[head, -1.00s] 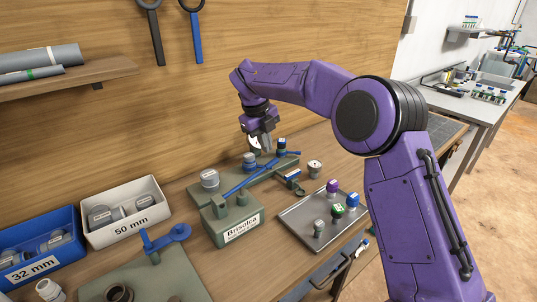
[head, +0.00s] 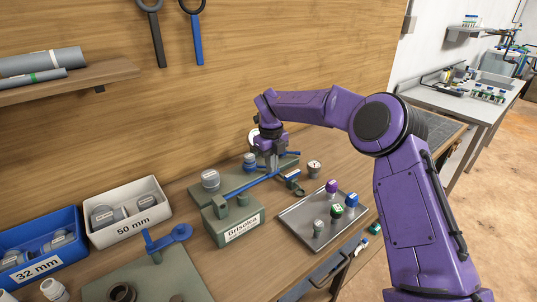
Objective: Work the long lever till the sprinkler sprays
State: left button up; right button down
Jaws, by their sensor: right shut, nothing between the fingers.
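The green base plate (head: 207,193) behind the block carries a grey capped fitting (head: 210,180) and a blue-grey fitting (head: 249,161). The gripper hides part of the plate's right end. No spray of water shows, and I cannot pick out the sprinkler. My left gripper is out of view.
A grey tray (head: 292,220) with several coloured-cap fittings lies right of the block. A small gauge-like part (head: 313,168) stands behind it. White (head: 127,231) and blue (head: 41,273) bins stand left. A shorter blue handle (head: 168,238) sits on the front-left plate.

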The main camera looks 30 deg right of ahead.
jog(key=f, duration=0.1)
jog(key=f+y, duration=0.1)
jog(key=shift+d+f, duration=0.3)
jog(key=shift+d, duration=0.1)
jog(key=shift+s+a+f+y, duration=0.1)
jog(key=shift+s+a+y, duration=0.05)
jog(key=shift+y, duration=0.15)
jog(key=shift+r, duration=0.35)
jog(key=r+p, duration=0.1)
jog(key=r, duration=0.1)
jog(key=r+p, duration=0.1)
jog(key=p, duration=0.1)
jog(key=shift+w+d+r, duration=0.2)
jog(key=shift+r, duration=0.15)
notch_tip(320, 180, up, 10)
jog(key=b, duration=0.1)
jog(key=shift+d+r, duration=0.25)
